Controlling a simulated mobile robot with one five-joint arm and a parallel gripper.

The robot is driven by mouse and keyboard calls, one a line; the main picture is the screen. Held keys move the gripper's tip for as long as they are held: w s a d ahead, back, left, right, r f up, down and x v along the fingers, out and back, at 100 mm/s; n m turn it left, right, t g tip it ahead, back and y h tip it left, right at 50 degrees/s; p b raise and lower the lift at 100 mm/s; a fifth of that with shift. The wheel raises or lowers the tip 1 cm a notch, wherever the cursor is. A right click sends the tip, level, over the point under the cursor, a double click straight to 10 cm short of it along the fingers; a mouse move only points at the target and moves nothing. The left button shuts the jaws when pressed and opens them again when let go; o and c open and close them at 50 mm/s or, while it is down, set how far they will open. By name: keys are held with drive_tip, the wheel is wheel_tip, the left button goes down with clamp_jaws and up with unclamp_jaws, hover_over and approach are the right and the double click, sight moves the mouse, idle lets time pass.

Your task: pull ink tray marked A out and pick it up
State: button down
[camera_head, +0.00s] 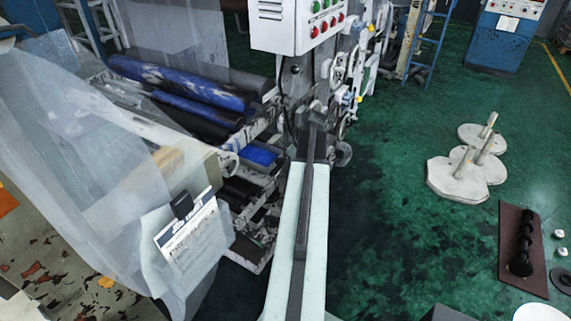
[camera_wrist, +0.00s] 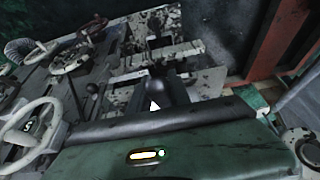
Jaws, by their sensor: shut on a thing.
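My arm reaches up the middle of the head view to the side of the printing machine. My gripper (camera_head: 317,112) is small and dark there, against the machine frame. In the wrist view, the dark gripper end (camera_wrist: 170,90) is in the middle, just above a black bar, with a small white mark (camera_wrist: 155,106) beside it. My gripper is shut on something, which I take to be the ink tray. The tray's outline is too dark to make out, and I cannot read a letter A. I cannot tell how far out it is.
Handwheels (camera_wrist: 72,58) stand at left in the wrist view. Blue rollers (camera_head: 190,84) and a control box (camera_head: 300,24) are near my arm in the head view. Hanging clear film (camera_head: 80,150) is at left. White stands (camera_head: 458,180) and a brown mat (camera_head: 512,246) are on the green floor at right.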

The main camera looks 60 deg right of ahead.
drive_tip(key=shift+w+a, duration=0.1)
drive_tip(key=c, duration=1.1)
unclamp_jaws()
drive_tip(key=p+v, duration=0.6)
drive_tip(key=v, duration=0.1)
drive_tip(key=shift+r+p, duration=0.15)
drive_tip(key=shift+p, duration=0.25)
drive_tip(key=shift+s+r+p, duration=0.25)
drive_tip(key=shift+r+p, duration=0.1)
drive_tip(key=shift+f, duration=0.1)
